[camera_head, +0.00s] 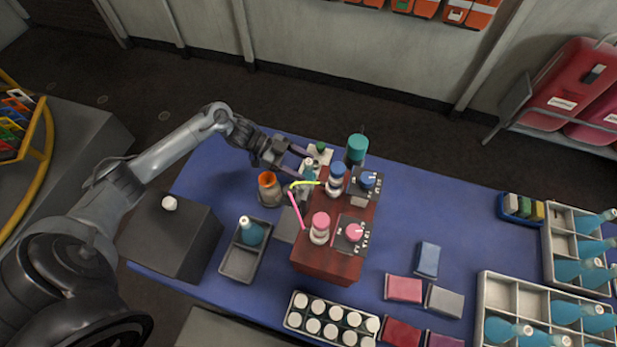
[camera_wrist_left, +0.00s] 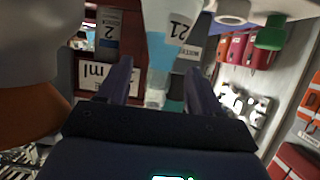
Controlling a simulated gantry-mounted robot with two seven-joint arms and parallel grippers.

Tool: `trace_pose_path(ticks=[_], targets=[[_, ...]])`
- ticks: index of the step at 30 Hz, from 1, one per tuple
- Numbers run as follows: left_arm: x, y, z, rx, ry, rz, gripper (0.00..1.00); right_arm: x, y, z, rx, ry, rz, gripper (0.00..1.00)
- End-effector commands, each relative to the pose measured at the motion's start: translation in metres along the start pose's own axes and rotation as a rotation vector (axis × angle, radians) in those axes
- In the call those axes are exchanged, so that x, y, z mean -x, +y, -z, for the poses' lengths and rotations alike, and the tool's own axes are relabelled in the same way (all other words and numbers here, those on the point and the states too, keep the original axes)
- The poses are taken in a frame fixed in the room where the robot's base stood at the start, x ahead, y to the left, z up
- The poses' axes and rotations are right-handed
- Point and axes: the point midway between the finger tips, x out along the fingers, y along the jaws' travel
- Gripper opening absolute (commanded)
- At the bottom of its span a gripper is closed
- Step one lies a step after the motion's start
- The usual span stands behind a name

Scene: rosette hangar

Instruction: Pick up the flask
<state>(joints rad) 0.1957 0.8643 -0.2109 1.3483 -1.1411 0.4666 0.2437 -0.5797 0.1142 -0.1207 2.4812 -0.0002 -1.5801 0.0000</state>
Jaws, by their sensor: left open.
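My left gripper (camera_head: 298,163) is open at the back of the blue table, beside a small pale flask (camera_head: 309,168). In the left wrist view, the open fingers of my left gripper (camera_wrist_left: 158,70) stand on either side of a clear flask with light blue contents and a "21" label (camera_wrist_left: 165,45). Its narrow neck points down between the fingers in that picture. I cannot tell whether either finger touches it. Another teal flask (camera_head: 254,234) with a pale neck sits in a grey tray (camera_head: 238,264) nearer the front. My right gripper is not in view.
A red-brown box (camera_head: 322,262) with blue-capped and pink-capped bottles and dials stands right of the gripper. A grey jar with an orange top (camera_head: 268,187) is close below it. A teal cylinder (camera_head: 357,147) stands behind. Crates with several teal flasks (camera_head: 485,303) are at right.

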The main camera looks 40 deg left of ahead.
Motion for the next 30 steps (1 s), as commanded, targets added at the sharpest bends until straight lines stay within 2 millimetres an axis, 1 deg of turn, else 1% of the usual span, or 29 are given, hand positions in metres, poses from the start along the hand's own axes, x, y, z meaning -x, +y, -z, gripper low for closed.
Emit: trace_pose_path(ticks=[1,3,6,9,15,17,28,30], targets=[[-0.008,0.0,0.0,0.0,0.004,-0.001,0.66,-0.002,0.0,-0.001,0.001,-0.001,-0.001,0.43],[-0.016,0.0,0.0,0.0,0.003,-0.001,0.66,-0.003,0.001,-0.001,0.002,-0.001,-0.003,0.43],[-0.024,0.0,0.0,0.0,0.002,-0.001,0.66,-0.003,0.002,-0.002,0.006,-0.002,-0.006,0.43],[-0.027,0.0,0.0,0.0,0.001,-0.001,0.66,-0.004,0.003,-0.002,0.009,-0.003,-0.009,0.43],[-0.027,0.0,0.0,0.001,0.0,0.0,0.66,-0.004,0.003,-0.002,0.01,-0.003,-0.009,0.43],[-0.027,0.0,0.0,0.001,0.0,0.0,0.58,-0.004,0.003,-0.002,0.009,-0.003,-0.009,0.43],[-0.026,0.0,0.0,0.001,0.0,0.0,0.01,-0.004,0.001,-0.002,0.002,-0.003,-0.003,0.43],[-0.026,0.0,0.001,-0.001,0.001,0.0,0.0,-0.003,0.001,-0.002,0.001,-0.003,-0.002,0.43]])
